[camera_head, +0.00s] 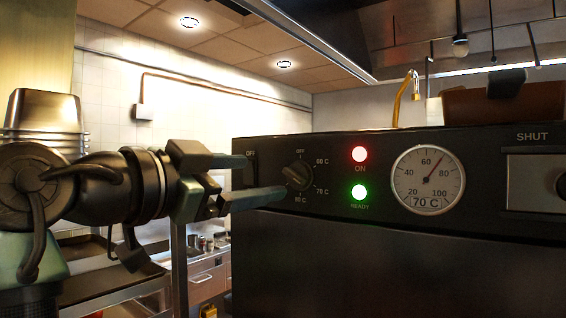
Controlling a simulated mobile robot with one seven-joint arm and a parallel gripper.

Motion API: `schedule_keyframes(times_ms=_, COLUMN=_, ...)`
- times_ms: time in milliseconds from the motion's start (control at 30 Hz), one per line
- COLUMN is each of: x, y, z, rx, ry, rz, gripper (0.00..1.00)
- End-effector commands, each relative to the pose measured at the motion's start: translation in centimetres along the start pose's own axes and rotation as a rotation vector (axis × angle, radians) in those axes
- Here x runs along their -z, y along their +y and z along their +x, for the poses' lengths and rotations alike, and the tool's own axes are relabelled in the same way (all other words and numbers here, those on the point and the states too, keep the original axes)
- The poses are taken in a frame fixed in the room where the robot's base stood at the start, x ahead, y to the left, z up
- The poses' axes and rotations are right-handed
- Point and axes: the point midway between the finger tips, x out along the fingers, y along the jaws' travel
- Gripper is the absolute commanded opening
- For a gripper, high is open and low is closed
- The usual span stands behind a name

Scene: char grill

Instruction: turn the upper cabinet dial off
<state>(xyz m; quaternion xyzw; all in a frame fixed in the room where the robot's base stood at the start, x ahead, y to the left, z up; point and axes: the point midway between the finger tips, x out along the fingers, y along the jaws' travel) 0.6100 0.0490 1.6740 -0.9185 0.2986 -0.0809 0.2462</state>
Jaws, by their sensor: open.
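The black cabinet dial (298,175) sits on the dark front panel, with OFF printed above it and 60 C, 70 C and 80 C around its right and lower side. Its knob looks turned away from upright, but its exact setting is hard to read. My gripper (263,177) comes in from the left with its fingers apart and nothing between them. The lower, longer-looking finger ends by the dial's lower left edge; I cannot tell whether it touches. The upper finger ends left of the dial. The red ON light (359,154) and green READY light (359,192) are lit.
A round gauge (428,180) marked 70 C is right of the lights, its needle between 60 and 80. A panel marked SHUT (535,168) is at the far right. Stacked metal pans (42,110) stand behind my arm at left. A brown object (490,105) rests on top.

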Motion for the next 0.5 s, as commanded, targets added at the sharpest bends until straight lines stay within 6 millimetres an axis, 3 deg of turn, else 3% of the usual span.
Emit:
schedule_keyframes(times_ms=233, x=0.4, y=-0.1, z=5.2, rx=-0.003, ry=-0.001, rz=-0.005, gripper=0.82)
schedule_keyframes(times_ms=500, x=0.1, y=0.0, z=8.1, rx=-0.001, ry=-0.001, rz=-0.002, gripper=0.82)
